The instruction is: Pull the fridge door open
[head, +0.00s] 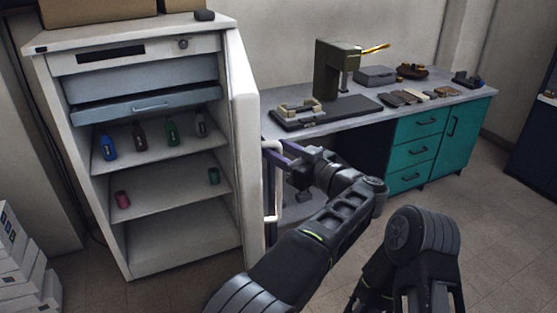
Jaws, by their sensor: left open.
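The white fridge (88,165) stands at the left with its front open to view. Its door (245,130) is swung outward at the right side and shows nearly edge-on. A pale vertical handle (271,200) stands off the door's outer face. My left gripper (278,155) is at the upper part of this handle, its jaws apart; I cannot tell whether they touch it. My right arm shows at the lower right, but its gripper is out of view.
Several small bottles (172,133) stand on the fridge shelves below blue-grey drawers (140,107). A grey counter (440,107) with teal drawers (414,150) and a green machine (330,72) stands right of the door. White boxes (20,262) are stacked at lower left. Floor at the right is clear.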

